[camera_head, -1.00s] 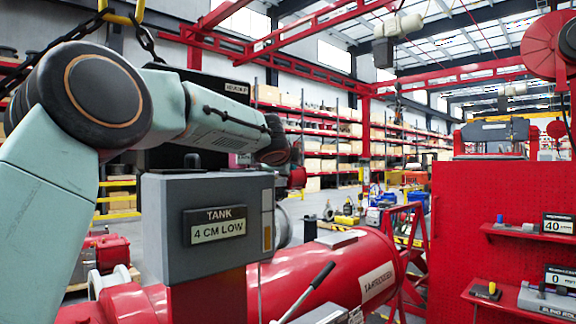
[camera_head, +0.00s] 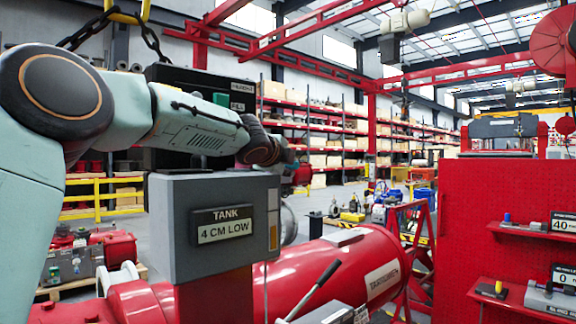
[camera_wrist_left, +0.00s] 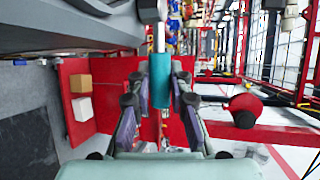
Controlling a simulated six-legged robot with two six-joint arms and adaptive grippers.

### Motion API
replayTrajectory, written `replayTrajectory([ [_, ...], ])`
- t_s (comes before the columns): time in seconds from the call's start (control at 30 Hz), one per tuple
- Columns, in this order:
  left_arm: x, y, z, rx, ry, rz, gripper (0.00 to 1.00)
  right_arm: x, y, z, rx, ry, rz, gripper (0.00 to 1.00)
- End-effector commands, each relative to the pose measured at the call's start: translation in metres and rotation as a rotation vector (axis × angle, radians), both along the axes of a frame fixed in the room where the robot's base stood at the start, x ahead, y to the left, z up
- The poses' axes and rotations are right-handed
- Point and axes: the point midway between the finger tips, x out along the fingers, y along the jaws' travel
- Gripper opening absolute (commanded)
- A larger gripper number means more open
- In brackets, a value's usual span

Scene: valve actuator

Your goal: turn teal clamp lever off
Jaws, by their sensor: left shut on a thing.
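The teal clamp lever (camera_wrist_left: 160,80) stands upright in the middle of the left wrist view, with a pale metal rod above it. My left gripper (camera_wrist_left: 159,102) has a dark finger on each side of the lever and is shut on it. The lever cannot be made out there, and the gripper's grip is hidden. My right gripper is in neither view.
A red pegboard (camera_head: 500,210) with small shelves stands at the right. A yellow rail (camera_head: 97,197) and storage racks are farther back.

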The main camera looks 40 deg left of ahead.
Motion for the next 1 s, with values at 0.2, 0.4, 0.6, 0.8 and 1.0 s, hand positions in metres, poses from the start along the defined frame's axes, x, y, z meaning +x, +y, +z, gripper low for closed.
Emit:
replayTrajectory([
  [0.2,0.0,0.0,0.001,0.002,-0.001,-0.001,0.27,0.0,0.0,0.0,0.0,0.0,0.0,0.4],
  [0.4,0.0,0.0,0.0,0.001,-0.001,0.0,0.43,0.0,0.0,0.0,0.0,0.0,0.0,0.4],
  [0.6,0.0,0.0,0.0,0.0,0.0,0.0,0.43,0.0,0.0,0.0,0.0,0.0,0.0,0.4],
  [0.8,0.0,0.0,0.003,0.001,-0.001,0.002,0.43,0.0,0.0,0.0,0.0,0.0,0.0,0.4],
  [1.0,0.001,0.001,0.016,0.002,-0.002,0.004,0.43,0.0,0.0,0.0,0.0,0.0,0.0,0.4],
])
